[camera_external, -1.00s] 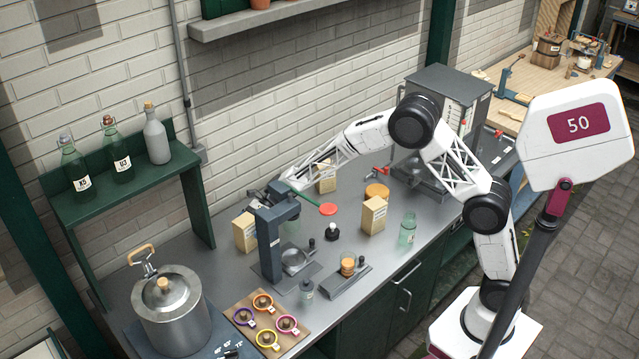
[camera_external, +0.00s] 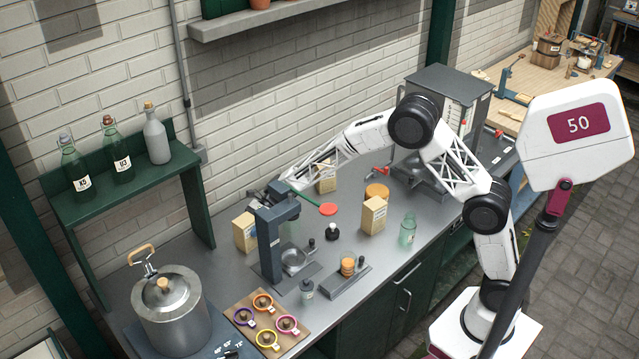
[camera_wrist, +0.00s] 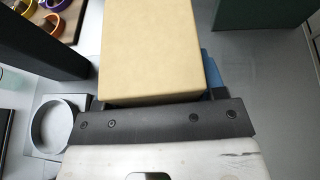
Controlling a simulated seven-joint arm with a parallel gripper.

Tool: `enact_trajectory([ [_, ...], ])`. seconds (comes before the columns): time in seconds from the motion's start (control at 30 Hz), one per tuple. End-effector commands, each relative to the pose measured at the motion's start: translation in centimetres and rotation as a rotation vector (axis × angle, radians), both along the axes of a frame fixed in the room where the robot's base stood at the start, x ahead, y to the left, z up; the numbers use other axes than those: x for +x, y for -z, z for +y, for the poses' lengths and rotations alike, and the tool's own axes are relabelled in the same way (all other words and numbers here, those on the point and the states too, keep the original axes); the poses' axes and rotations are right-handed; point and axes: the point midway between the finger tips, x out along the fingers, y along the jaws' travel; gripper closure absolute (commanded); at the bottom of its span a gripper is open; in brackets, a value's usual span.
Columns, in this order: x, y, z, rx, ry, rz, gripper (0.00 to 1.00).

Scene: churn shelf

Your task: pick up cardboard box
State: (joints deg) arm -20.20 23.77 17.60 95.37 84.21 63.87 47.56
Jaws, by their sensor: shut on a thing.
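A tan cardboard box (camera_external: 245,232) is on the grey counter, left of and partly behind the dark press. In the wrist view a plain tan box (camera_wrist: 152,50) fills the upper middle, right up against my gripper's dark bar. My gripper (camera_external: 257,204) is at the top of this box, partly hidden by the press. In the wrist view my gripper (camera_wrist: 160,105) is shut on the box. Its fingertips are mostly hidden by the box. I cannot tell whether the box is clear of the counter. Two other tan boxes (camera_external: 374,214) (camera_external: 327,178) stand farther right.
The dark press (camera_external: 269,240) stands close beside the held box; its round cup also shows in the wrist view (camera_wrist: 47,127). A wooden board with coloured rings (camera_external: 240,318) and a metal pot (camera_external: 172,318) are toward the front left. A green shelf (camera_external: 110,195) with bottles stands left.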

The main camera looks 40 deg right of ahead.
Motion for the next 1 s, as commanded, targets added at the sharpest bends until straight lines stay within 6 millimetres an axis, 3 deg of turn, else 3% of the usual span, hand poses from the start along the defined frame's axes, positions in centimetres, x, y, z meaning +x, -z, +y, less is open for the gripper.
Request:
enact_trajectory([
  [0.43,0.0,-0.7,0.0,0.001,0.001,-0.001,0.66],
  [0.7,0.0,-3.7,0.0,0.0,0.0,-0.003,0.66],
  [1.0,-3.4,-4.0,-1.9,0.0,0.001,0.0,0.66],
])
